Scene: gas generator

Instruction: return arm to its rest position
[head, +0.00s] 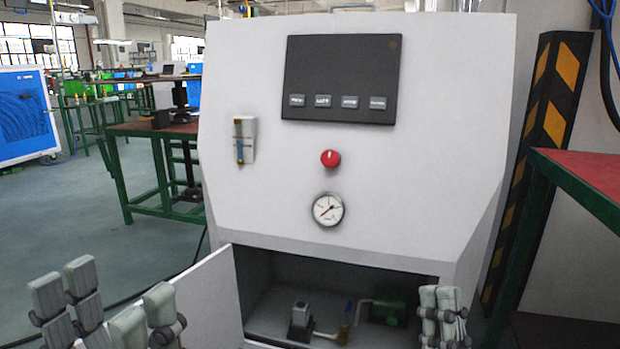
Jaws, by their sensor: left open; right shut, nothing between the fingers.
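The gas generator (270,190) is a white cabinet in the middle of the head view. Its front has a dark panel with buttons (342,75), a red button (331,158), a round gauge (328,210) and a small flow meter (244,140). Its lower door (200,298) stands open to the left. My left gripper (108,312) is open at the bottom left, in front of the door, with nothing seen between its fingers. My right gripper (443,314) is shut and empty near the right edge of the lower opening. The lower parts of both are cut off by the frame.
Inside the compartment are a small valve block (301,320), a brass fitting with a blue handle (346,325) and a green part (388,310). A red-topped table (590,175) and a striped post (545,120) stand close on the right. Open floor (60,220) lies left.

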